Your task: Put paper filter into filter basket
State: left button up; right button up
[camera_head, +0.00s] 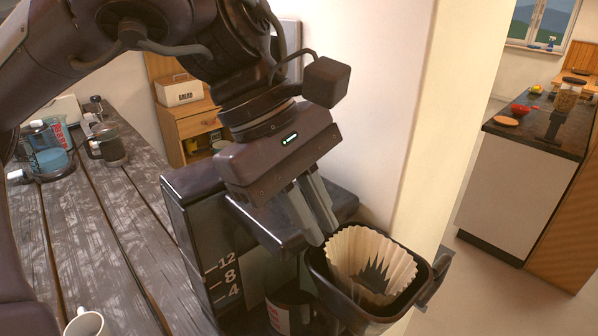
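The white pleated paper filter (370,258) sits inside the black filter basket (393,318), with its fluted rim standing above the basket's rim at the back left. The basket juts out from the dark coffee maker (202,241). My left gripper (324,238) points down at the left edge of the filter, its fingertips right beside the paper. The fingers are close together; I cannot tell whether they pinch the filter's edge or stand just off it. My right gripper is not in view.
A coffee pot (287,312) stands under the basket. A white mug (87,323), a French press (108,143) and a blue-filled kettle (47,155) stand on the wooden table (112,222). A wall rises behind the coffee maker. Another counter (535,135) is far right.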

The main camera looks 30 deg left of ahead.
pick_arm(q)
jog(key=shift+p+v, duration=0.75)
jog(key=shift+v, duration=1.4)
jog(key=shift+w+d, duration=0.1)
jog(key=shift+w, duration=0.1)
